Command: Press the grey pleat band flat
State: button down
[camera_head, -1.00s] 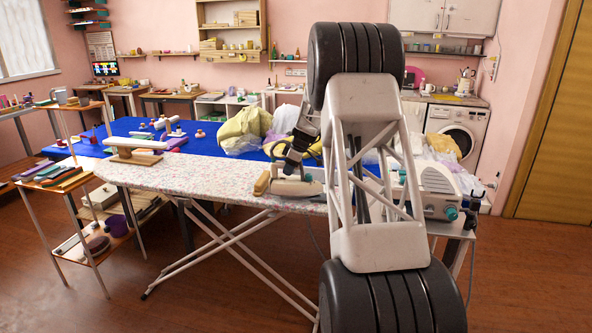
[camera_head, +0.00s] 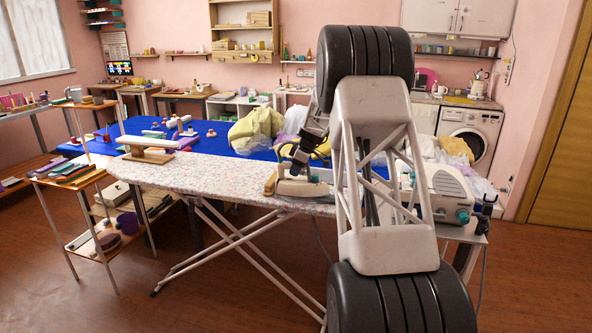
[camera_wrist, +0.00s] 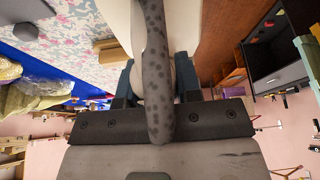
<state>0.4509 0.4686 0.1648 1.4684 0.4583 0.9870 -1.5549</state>
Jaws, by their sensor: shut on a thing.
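My gripper (camera_head: 299,163) is shut on the handle of a pale iron (camera_head: 303,189), which is on or just above the floral ironing board (camera_head: 225,178). In the wrist view the jaws (camera_wrist: 157,82) close around the iron's handle, and a grey speckled piece (camera_wrist: 156,60) crosses the middle of the picture. The iron's pale body (camera_wrist: 119,18) shows beyond it. I cannot make out the grey pleat band in either view. My arm covers the board's right part in the head view.
A tan block (camera_head: 270,184) lies beside the iron on its left. A small sleeve board (camera_head: 148,143) stands at the board's left end. A white steam unit (camera_head: 446,193) is at the right. The board's middle is clear. A blue-covered table (camera_head: 225,140) with heaped cloth stands behind.

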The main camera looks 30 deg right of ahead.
aim_at(308, 172)
jog(key=shift+f, duration=0.6)
jog(key=shift+d, duration=0.1)
jog(key=shift+s+d, duration=1.6)
jog(key=shift+d, duration=0.2)
jog(key=shift+s+d, duration=0.1)
jog(key=shift+s+d, duration=0.6)
jog(key=shift+d, duration=0.1)
jog(key=shift+s+d+f, duration=0.1)
jog(key=shift+s+d, duration=0.85)
jog(key=shift+d, duration=0.1)
jog(key=shift+w+a, duration=0.1)
jog(key=shift+w+a, duration=1.55)
jog(key=shift+a, duration=0.25)
